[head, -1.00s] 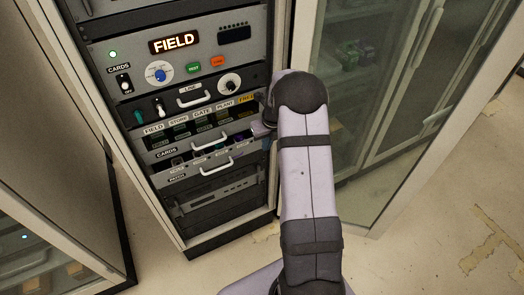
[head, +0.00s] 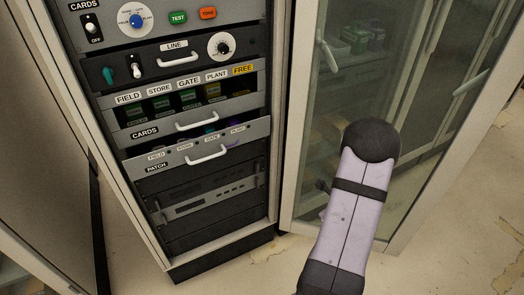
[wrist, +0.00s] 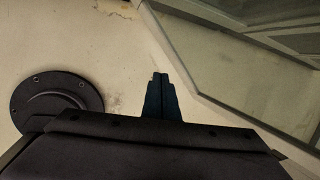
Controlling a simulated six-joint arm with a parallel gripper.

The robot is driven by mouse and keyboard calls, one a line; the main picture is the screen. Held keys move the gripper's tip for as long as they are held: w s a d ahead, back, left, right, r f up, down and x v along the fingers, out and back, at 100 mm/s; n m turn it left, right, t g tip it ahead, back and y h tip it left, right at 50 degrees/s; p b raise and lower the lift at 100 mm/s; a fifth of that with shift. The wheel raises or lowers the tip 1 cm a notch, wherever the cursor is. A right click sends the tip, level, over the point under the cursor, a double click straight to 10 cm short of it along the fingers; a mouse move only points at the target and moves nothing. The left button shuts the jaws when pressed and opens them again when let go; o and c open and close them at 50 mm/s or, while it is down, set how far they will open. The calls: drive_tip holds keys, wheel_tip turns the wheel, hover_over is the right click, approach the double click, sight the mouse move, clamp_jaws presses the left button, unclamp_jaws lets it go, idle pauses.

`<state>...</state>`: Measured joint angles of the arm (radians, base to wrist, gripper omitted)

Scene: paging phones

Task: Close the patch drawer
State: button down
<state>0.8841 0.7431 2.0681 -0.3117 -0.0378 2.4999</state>
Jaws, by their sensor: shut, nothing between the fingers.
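The patch drawer (head: 240,141) is a grey panel with a white handle (head: 207,154), low in the rack under the cards drawer. Its front juts out, and dark space with purple and teal bits shows behind its top edge. How far it is out I cannot tell exactly. My gripper shows in the wrist view (wrist: 160,77), its dark fingers together and empty above the pale floor. In the head view my arm is right of the rack, in front of the glass cabinet; the fingertips are not clearly visible there. My gripper is apart from the drawer.
Above are the cards drawer (head: 185,123) with several labelled cards and the line panel (head: 150,66) with a handle and knob. A glass cabinet (head: 300,165) stands right of the rack. The floor (head: 280,262) in front is clear.

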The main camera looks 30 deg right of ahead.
sight(257, 131)
drive_tip(key=w+a+r+n+t+y, duration=0.2)
drive_tip(key=w+a+r+n+t, duration=0.9)
drive_tip(key=w+a+r+n, duration=0.15)
wheel_tip(257, 131, up, 8)
drive_tip(key=w+a+n+t+y, duration=0.1)
drive_tip(key=n+t, duration=0.3)
drive_tip(key=shift+r+n, duration=0.2)
drive_tip(key=shift+n, duration=0.15)
drive_tip(key=shift+w, duration=0.15)
drive_tip(key=w+p, duration=0.2)
drive_tip(key=w, duration=1.1)
drive_tip(key=shift+w, duration=0.35)
